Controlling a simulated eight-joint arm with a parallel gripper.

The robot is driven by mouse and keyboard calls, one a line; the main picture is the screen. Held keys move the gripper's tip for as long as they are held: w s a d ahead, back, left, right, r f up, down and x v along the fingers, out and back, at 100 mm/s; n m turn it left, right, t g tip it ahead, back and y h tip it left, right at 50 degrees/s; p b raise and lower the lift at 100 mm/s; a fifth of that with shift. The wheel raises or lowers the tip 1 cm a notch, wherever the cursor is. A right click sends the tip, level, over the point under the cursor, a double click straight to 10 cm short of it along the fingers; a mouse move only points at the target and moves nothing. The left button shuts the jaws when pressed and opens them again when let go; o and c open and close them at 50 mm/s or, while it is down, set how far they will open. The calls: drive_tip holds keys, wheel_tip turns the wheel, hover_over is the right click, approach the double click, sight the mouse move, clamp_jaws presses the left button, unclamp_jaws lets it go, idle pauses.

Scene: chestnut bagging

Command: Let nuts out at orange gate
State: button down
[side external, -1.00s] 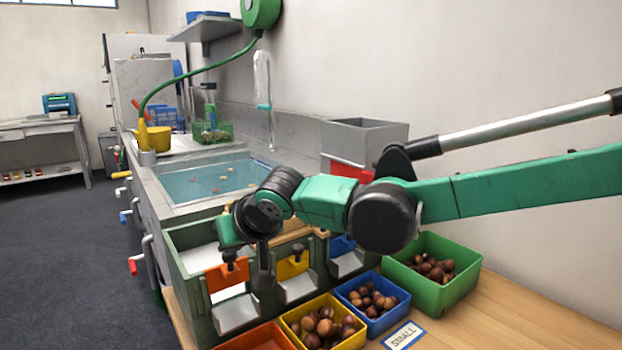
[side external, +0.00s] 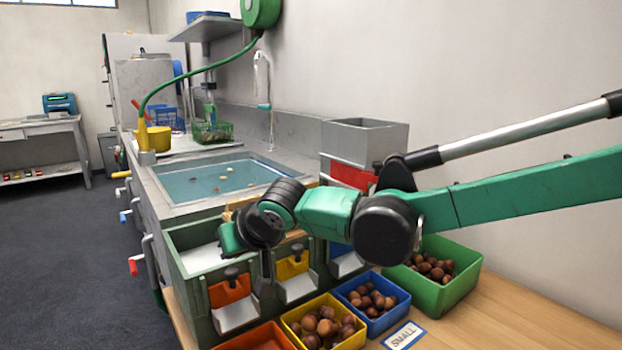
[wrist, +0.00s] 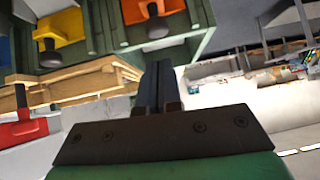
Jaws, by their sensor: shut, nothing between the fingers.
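The orange gate (side external: 229,291) with its dark knob (side external: 231,275) stands low in the front of the green trough (side external: 190,236), above a metal chute (side external: 236,315). My gripper (side external: 267,288) is shut and empty, hanging just right of the orange gate. In the wrist view my shut fingers (wrist: 158,68) point toward the orange gate (wrist: 148,10) and its knob (wrist: 157,27), apart from it. The orange bin (side external: 258,338) below is cut off by the frame edge; no nuts show in its visible part.
The yellow gate (side external: 292,265) is right of my gripper. Yellow (side external: 357,341), blue (side external: 398,309) and green (side external: 464,283) bins hold brown nuts on the wooden bench (side external: 520,310). A water basin (side external: 220,178) lies behind the trough.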

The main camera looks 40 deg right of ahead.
drive_tip(key=w+a+r+v, duration=0.1)
drive_tip(key=v, duration=1)
drive_tip(key=s+d+f+g, duration=0.1)
drive_tip(key=s+d+f, duration=0.4)
drive_tip(key=d, duration=0.3)
drive_tip(key=s+d+f+g, duration=0.1)
drive_tip(key=s+d+f, duration=0.3)
drive_tip(key=d+f, duration=0.3)
drive_tip(key=shift+s+d+h, duration=0.3)
drive_tip(key=shift+s+d, duration=0.05)
drive_tip(key=shift+d, duration=0.35)
drive_tip(key=shift+f, duration=0.1)
